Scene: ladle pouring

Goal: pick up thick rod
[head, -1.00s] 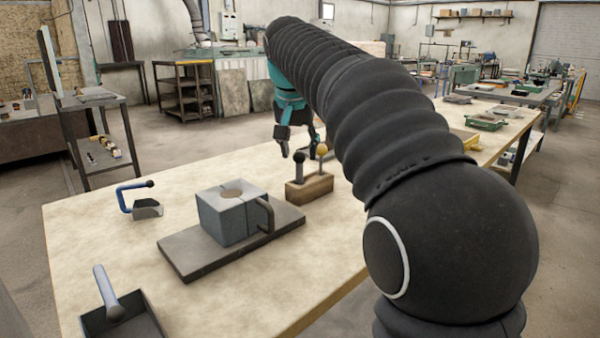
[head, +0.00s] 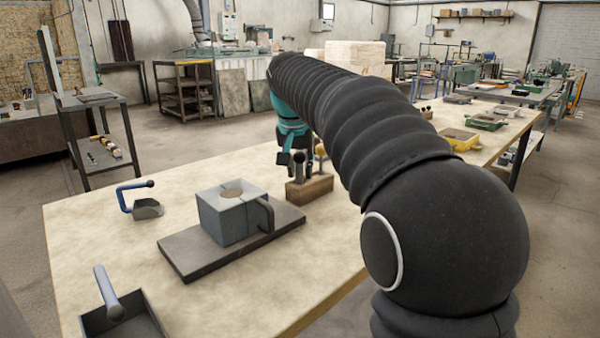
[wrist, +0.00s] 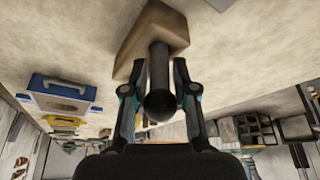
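The thick rod is dark with a round ball at its top, and stands upright in a wooden block (head: 310,189). In the wrist view the thick rod (wrist: 158,65) runs between the two fingers of my gripper (wrist: 159,72), with its ball nearer the camera. A narrow gap seems to show on each side, so the fingers look open around the rod. In the head view my gripper (head: 299,160) is low over the block and partly covers the rod. A thinner rod with a yellow ball (head: 321,151) stands beside it, partly hidden.
A grey mould block with a handle (head: 232,215) sits on a dark plate (head: 190,262) left of the wooden block. A blue-handled scoop (head: 148,209) and a dark pan (head: 115,318) lie farther left. A yellow tray (head: 460,139) is at the right.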

